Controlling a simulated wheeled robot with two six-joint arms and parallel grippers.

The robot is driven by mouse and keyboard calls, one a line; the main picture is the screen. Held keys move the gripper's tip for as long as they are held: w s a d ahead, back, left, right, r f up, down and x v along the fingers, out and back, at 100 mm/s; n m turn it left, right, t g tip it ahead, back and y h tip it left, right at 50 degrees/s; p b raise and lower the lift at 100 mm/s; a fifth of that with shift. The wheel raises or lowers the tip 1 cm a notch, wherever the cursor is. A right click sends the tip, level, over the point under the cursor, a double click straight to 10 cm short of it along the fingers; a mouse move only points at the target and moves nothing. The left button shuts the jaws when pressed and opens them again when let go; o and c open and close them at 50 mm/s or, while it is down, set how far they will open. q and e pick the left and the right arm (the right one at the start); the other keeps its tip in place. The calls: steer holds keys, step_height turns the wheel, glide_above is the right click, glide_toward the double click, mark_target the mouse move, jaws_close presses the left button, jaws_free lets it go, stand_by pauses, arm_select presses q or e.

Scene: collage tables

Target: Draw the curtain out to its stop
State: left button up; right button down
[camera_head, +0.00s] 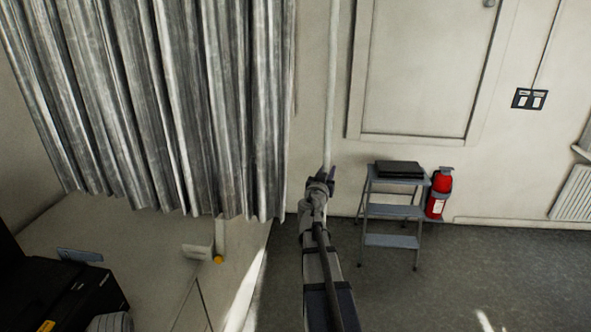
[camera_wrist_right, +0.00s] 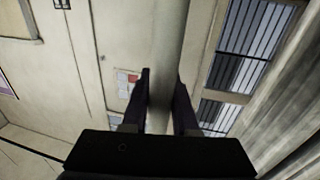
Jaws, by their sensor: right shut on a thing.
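The grey pleated curtain (camera_head: 160,100) hangs across the left half of the head view, with its right edge a little left of a pale vertical rod (camera_head: 332,85). My right gripper (camera_head: 323,178) is shut on the lower end of this rod. In the right wrist view the rod (camera_wrist_right: 166,50) runs between the two fingers of my right gripper (camera_wrist_right: 163,90). The rod's upper end and the curtain's top are out of the head view. My left gripper is not in view.
A step stool (camera_head: 392,210) with a dark flat case (camera_head: 398,169) on top stands right of my arm, beside a red fire extinguisher (camera_head: 441,190). A panelled door (camera_head: 420,70) and a radiator (camera_head: 574,193) are on the wall. The floor at right is clear.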

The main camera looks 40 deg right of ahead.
steer(key=s+d, duration=3)
steer(key=shift+d+r, duration=0.1)
steer(key=c, duration=1)
jaws_free()
steer(key=shift+c, duration=0.2)
steer(key=o, duration=0.4)
steer(key=shift+s+d, duration=0.1)
steer(key=shift+c, duration=0.2)
steer(key=shift+a, duration=0.2)
steer(key=v, duration=0.7)
steer(key=shift+s+a, duration=0.15)
steer(key=shift+a, duration=0.1)
